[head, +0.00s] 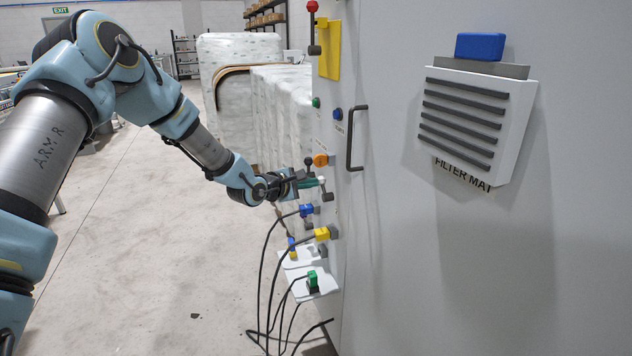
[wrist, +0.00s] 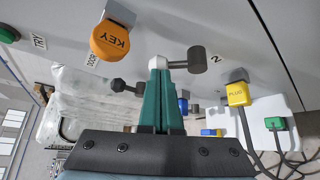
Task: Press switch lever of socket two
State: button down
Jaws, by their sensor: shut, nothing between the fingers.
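The switch lever beside the "2" label has a dark block (wrist: 197,60), a thin bar and a white end (wrist: 158,62). In the head view, its dark block (head: 328,197) sits on the cabinet face below the white end. My gripper (wrist: 158,78) is shut and empty, its green fingers together. The fingertips are right at the white end and cover part of it; I cannot tell whether they touch. In the head view my gripper (head: 312,182) reaches the panel from the left. A second dark lever (wrist: 119,86) is left of the fingers in the wrist view.
An orange KEY knob (wrist: 110,41) sits close by. A yellow plug (wrist: 238,94) and a blue plug (head: 306,210) have hanging cables below. A green plug (head: 313,281) stands on a white shelf (head: 325,284). A dark handle (head: 350,140) sticks out of the cabinet.

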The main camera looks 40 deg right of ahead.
jog(key=shift+r+p, duration=0.7)
jog(key=shift+r, duration=0.05)
jog(key=b+v, duration=0.1)
jog(key=v, duration=0.9)
jog(key=shift+s+a, duration=0.15)
jog(key=shift+a, duration=0.2)
jog(key=shift+r, duration=0.1)
jog(key=shift+d, duration=0.1)
